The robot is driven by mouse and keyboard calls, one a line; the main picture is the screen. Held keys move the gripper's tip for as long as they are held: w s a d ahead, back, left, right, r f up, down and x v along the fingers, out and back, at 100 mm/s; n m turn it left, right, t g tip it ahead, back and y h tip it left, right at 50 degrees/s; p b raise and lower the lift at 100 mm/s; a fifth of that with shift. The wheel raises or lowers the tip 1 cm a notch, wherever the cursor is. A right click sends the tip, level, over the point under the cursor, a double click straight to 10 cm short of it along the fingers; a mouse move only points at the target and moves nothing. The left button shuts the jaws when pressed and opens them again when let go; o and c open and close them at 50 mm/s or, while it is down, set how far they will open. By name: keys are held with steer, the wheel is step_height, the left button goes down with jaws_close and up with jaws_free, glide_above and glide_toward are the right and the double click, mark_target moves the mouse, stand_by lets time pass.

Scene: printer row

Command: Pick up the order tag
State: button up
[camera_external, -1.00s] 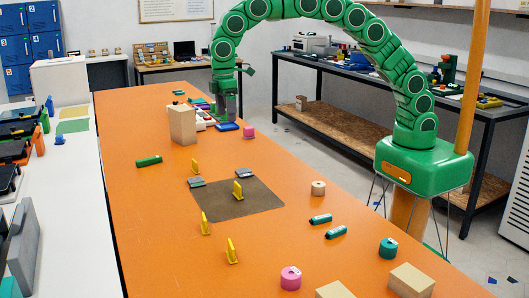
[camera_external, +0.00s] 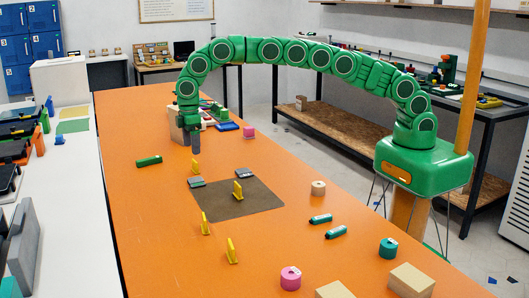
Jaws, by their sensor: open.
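I cannot tell for sure which thing is the order tag. Several small upright yellow pieces stand on the orange table: one (camera_external: 195,167) nearest my gripper, one (camera_external: 238,191) on the brown mat (camera_external: 262,200), and two more (camera_external: 205,224) (camera_external: 231,251) at the front left. Two small flat grey pieces lie at the mat's back edge, one with a teal side (camera_external: 196,182) and one darker (camera_external: 245,173). My gripper (camera_external: 195,147) points down, open, over the table, just beyond the nearest yellow piece in the picture. It looks empty, though its fingers show small.
A tan box (camera_external: 178,126) stands partly behind my gripper. A green cylinder (camera_external: 149,161) lies to the left and a pink block (camera_external: 249,131) to the right. Two teal tubes (camera_external: 321,219) (camera_external: 336,232) and a pink roll (camera_external: 291,278) are nearer the front. The table's left side is mostly clear.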

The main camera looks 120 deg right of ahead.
mark_target(195, 161)
steer(key=shift+s+f, duration=0.15)
steer(key=shift+f, duration=1.75)
steer(key=shift+s+f, duration=0.15)
steer(key=shift+f, duration=1.75)
steer(key=c, duration=1.1)
steer(key=shift+r, duration=0.15)
